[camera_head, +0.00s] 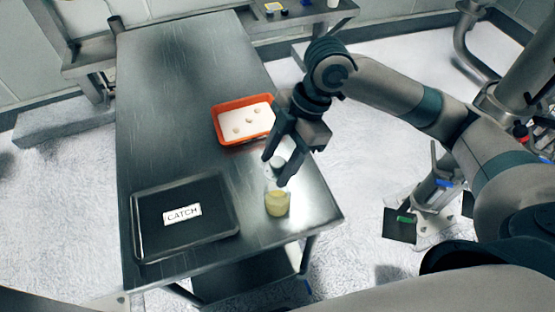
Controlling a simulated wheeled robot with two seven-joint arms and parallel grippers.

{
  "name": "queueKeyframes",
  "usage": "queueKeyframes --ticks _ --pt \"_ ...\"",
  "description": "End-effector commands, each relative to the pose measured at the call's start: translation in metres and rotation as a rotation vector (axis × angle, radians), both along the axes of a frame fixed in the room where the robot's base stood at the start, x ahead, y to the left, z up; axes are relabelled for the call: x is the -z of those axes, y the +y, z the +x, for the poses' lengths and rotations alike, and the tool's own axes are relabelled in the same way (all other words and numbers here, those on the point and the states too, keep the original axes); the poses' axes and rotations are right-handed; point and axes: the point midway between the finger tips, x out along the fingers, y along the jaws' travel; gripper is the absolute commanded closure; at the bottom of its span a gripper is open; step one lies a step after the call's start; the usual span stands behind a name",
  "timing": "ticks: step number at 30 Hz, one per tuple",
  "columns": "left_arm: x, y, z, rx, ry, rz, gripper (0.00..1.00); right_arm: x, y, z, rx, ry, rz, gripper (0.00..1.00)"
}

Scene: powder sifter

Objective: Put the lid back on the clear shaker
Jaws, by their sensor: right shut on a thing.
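The clear shaker (277,204) stands upright near the right front edge of the metal table, with pale yellow powder inside. My right gripper (275,169) points down just above the shaker's top. It is shut on a small whitish-grey piece that looks like the lid (277,162). The lid is partly hidden between the fingers. I cannot tell whether the lid touches the shaker's rim. My left gripper is out of view.
A black tray (230,234) labelled "CATCH" lies at the table's front left. An orange-red bin (217,129) with a white inside and several small pale lumps is behind the shaker. The back of the table (180,60) is clear.

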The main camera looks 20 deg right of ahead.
Motion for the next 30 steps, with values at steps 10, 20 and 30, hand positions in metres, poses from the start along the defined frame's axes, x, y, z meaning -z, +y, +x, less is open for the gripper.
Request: queueKeyframes --ticks 10,20,30 --pt "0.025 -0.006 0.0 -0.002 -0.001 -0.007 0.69 0.022 0.0 0.0 0.0 0.0 0.001 0.73" --pt "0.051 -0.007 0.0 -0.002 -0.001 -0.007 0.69 0.043 0.0 0.0 0.0 0.0 0.0 0.73" --pt "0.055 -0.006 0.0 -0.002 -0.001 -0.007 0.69 0.06 0.0 0.0 0.001 0.0 0.0 0.73"
